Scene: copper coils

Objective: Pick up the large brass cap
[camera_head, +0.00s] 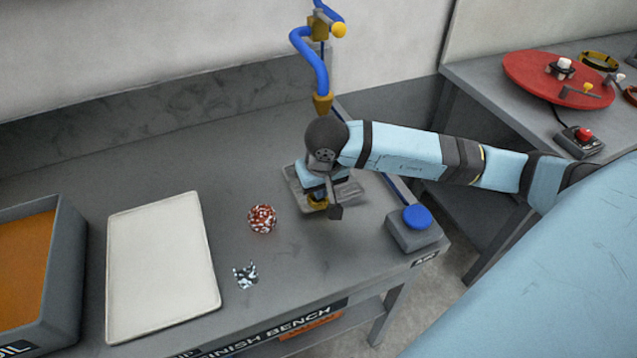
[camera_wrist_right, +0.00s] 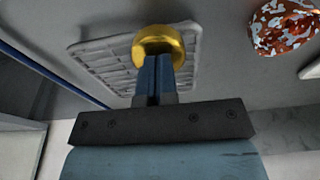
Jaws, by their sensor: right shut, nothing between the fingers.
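The large brass cap (camera_wrist_right: 160,38) is a shiny gold round piece on a grey ribbed tray (camera_wrist_right: 105,60). In the head view the brass cap (camera_head: 317,204) shows only in part under my right gripper (camera_head: 324,192), at the tray's (camera_head: 348,191) near side. In the right wrist view my right gripper (camera_wrist_right: 158,62) is shut and empty, its blue fingers together. The fingertips overlap the near edge of the cap; I cannot tell whether they touch it. My left gripper is not in view.
A red-and-white speckled ball (camera_head: 262,219) and a crumpled dark-and-white piece (camera_head: 246,275) lie left of the tray. A white board (camera_head: 161,266) and a grey bin (camera_head: 62,275) are farther left. A blue button box (camera_head: 415,229) stands right. A blue hose (camera_head: 314,62) hangs behind.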

